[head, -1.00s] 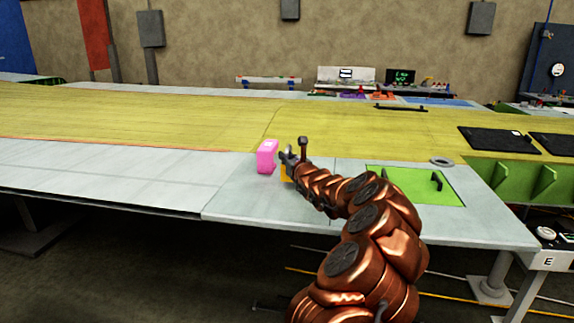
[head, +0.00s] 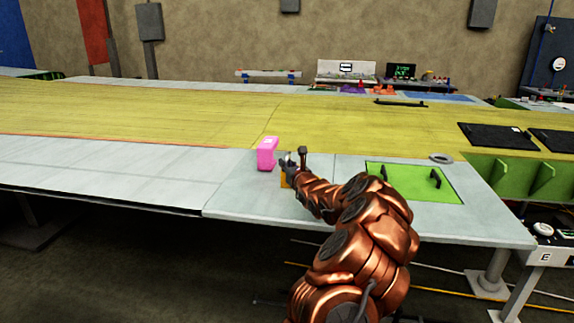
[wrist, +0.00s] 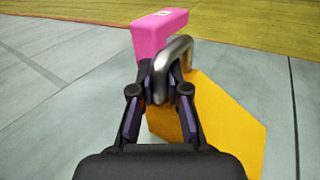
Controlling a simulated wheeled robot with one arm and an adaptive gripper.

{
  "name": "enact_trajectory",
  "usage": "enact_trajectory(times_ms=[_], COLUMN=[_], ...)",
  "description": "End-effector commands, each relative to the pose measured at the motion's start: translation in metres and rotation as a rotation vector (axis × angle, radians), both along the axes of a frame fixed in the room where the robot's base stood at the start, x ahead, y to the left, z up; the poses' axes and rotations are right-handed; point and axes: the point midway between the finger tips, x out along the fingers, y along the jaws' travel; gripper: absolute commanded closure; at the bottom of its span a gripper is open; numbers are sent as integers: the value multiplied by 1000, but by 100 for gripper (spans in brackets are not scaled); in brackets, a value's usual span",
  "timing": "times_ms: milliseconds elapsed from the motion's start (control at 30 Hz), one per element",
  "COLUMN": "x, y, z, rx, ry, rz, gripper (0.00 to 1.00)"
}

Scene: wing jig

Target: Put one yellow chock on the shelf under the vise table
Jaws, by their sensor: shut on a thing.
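A yellow chock (wrist: 228,120) with a grey metal handle (wrist: 178,58) fills the middle of the wrist view, over the pale table surface. My gripper (wrist: 160,85) is shut on its handle. In the head view my gripper (head: 289,163) is at the near part of the wing jig, and only a small bit of the yellow chock (head: 285,182) shows beside it. Whether the chock touches the surface is hard to tell. No shelf or vise table can be made out.
A pink block (head: 267,154) stands on the table just left of my gripper; it also shows in the wrist view (wrist: 158,32). A green panel (head: 410,182) with two black handles lies to the right. A grey ring (head: 441,158) lies behind it. The pale surface (head: 120,170) at left is clear.

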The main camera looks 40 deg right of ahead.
Motion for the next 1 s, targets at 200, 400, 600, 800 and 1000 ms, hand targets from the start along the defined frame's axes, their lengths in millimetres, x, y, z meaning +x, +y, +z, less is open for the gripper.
enact_trajectory(times_ms=[200,400,600,800,1000], x=[0,0,-1,-6,-22], y=[0,-1,-1,1,8], z=[0,0,1,2,1], rx=[-2,-1,-1,1,2], ry=[-2,-3,-2,-5,-6], rz=[0,-1,-1,-2,-2], gripper=[69,60,60,60,60])
